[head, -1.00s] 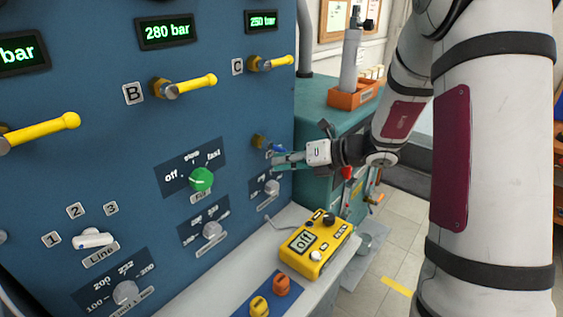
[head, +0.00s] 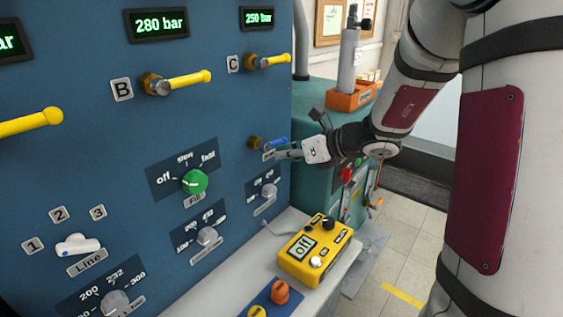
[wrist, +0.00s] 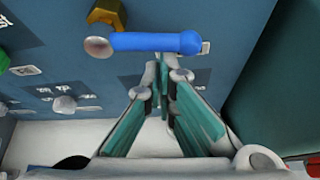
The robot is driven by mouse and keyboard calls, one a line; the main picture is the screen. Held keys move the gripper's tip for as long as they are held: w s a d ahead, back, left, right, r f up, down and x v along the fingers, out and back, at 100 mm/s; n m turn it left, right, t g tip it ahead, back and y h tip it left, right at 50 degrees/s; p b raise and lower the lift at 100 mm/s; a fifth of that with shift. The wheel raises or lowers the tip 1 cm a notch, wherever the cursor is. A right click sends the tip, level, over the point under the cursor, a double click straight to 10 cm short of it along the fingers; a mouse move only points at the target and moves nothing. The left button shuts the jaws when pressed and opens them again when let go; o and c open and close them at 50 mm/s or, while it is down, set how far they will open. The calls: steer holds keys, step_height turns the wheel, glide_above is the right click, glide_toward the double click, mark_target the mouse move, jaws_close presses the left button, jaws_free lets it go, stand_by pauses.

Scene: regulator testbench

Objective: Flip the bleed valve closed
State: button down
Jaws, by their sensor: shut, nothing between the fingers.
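The bleed valve has a blue lever handle (head: 276,142) on a brass body (head: 256,143), low on the right edge of the blue panel. In the wrist view the blue handle (wrist: 155,41) lies level, pointing right from its grey pivot, with the brass body (wrist: 105,14) above its left end. My gripper (head: 279,155) is just below the handle in the head view. In the wrist view its teal-padded fingers (wrist: 160,68) are shut and empty, with tips just under the handle's middle. I cannot tell whether they touch it.
Yellow-handled valves B (head: 180,82) and C (head: 268,61) are higher on the panel. A green knob (head: 195,182) and grey dials are lower left. A yellow meter (head: 315,250) stands on the ledge below. A teal cabinet (head: 313,120) stands close at right.

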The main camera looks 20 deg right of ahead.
steer(key=shift+w+d+r+n, duration=0.15)
steer(key=shift+r+n, duration=0.15)
steer(key=shift+r, duration=0.1)
stand_by(0.6)
